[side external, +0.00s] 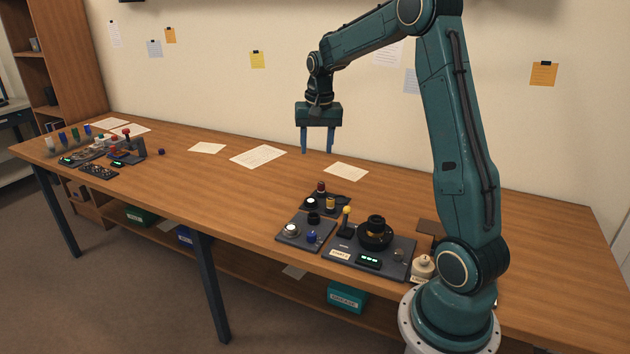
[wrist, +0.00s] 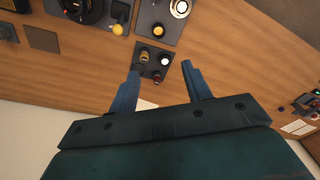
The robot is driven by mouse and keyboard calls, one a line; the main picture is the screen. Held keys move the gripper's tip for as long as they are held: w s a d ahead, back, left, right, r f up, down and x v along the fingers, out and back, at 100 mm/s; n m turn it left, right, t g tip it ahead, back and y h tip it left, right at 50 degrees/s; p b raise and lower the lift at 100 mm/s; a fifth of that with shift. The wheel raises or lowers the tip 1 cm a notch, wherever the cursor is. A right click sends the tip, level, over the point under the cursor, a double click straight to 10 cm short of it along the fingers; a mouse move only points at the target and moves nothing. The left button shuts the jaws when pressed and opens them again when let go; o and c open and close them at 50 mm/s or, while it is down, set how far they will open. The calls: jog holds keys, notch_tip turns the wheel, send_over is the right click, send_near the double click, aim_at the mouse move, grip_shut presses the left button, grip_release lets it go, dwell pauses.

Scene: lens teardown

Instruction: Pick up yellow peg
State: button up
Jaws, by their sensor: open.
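A small dark tray (side external: 340,205) holds a squat yellow-gold peg (side external: 330,204), a red peg (side external: 321,187) and a white-topped peg (side external: 310,202). In the wrist view the yellow-gold peg (wrist: 144,56) stands near the left fingertip in the picture, with the red peg (wrist: 156,78) close by. A second yellow thing, a yellow-topped stick (side external: 346,212), stands upright on a dark base. I cannot tell for certain which is the named peg. My gripper (side external: 317,152) is open and empty, fingers down, well above the table and behind the tray.
A larger board (side external: 340,260) carries a black ring-shaped part (side external: 375,233) and a green display. Papers (side external: 258,156) lie at the back. The table's middle is clear; more devices stand far left.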

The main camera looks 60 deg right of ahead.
jog(key=d+f+m+g, duration=0.1)
jog(key=d+f+m, duration=0.2)
jog(key=d+f, duration=0.6)
send_over(331, 199)
jog(key=shift+y, duration=0.3)
notch_tip(331, 199, down, 7)
jog(key=shift+f, duration=0.3)
jog(key=shift+f, duration=0.1)
jog(key=shift+w+d+f, duration=0.1)
jog(key=shift+f, duration=2.4)
jog(key=shift+c, duration=0.2)
jog(key=c, duration=1)
